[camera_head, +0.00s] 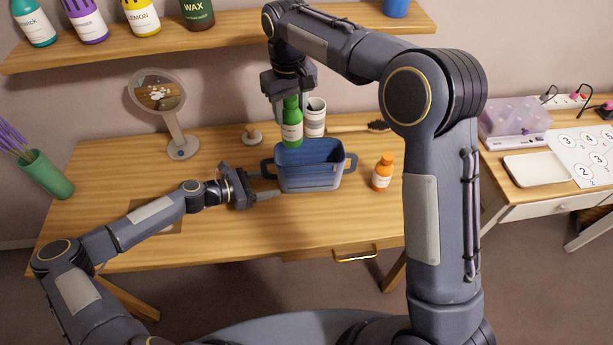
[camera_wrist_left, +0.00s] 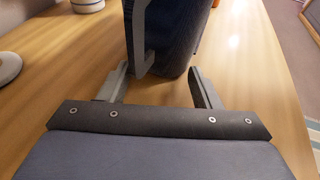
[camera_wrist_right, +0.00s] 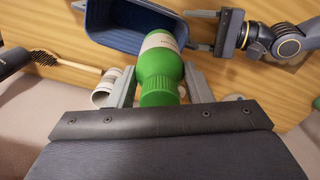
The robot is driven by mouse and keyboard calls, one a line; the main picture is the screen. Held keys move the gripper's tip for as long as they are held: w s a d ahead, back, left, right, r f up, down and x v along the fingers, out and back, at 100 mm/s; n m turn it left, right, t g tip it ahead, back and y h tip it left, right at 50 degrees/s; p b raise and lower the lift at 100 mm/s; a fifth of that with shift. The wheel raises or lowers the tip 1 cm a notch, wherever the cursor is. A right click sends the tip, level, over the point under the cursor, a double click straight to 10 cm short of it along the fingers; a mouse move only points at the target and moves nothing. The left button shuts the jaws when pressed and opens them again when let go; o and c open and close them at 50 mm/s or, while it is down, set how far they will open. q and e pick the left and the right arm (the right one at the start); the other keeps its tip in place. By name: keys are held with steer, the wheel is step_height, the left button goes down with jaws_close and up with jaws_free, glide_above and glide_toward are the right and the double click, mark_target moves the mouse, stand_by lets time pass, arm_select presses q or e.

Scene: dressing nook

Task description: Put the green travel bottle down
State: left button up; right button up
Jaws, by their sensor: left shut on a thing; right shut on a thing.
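The green travel bottle (camera_head: 292,128), with a white label, is upright in my right gripper (camera_head: 291,112), which is shut on its upper part. In the head view it shows just behind and above the blue basket (camera_head: 310,180). The right wrist view shows the bottle (camera_wrist_right: 160,68) between the fingers, its label end overlapping the basket's edge (camera_wrist_right: 105,40). My left gripper (camera_head: 275,185) is low at the basket's left end, shut on its handle. In the left wrist view the handle (camera_wrist_left: 138,45) shows between the fingers; the exact contact is hidden.
An orange bottle (camera_head: 382,172) stands right of the basket. A striped cup (camera_head: 314,118) and a brush (camera_head: 376,126) are behind it. A round mirror (camera_head: 182,148) stands back left. A shelf (camera_head: 235,27) with bottles hangs above. The table's right front is clear.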

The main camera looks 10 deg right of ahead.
step_height(320, 180, down, 18)
steer(key=shift+r, duration=0.15)
stand_by(0.3)
steer(key=o, duration=0.8)
steer(key=shift+f, duration=0.2)
steer(key=shift+c, duration=0.2)
steer(key=shift+r, duration=0.1)
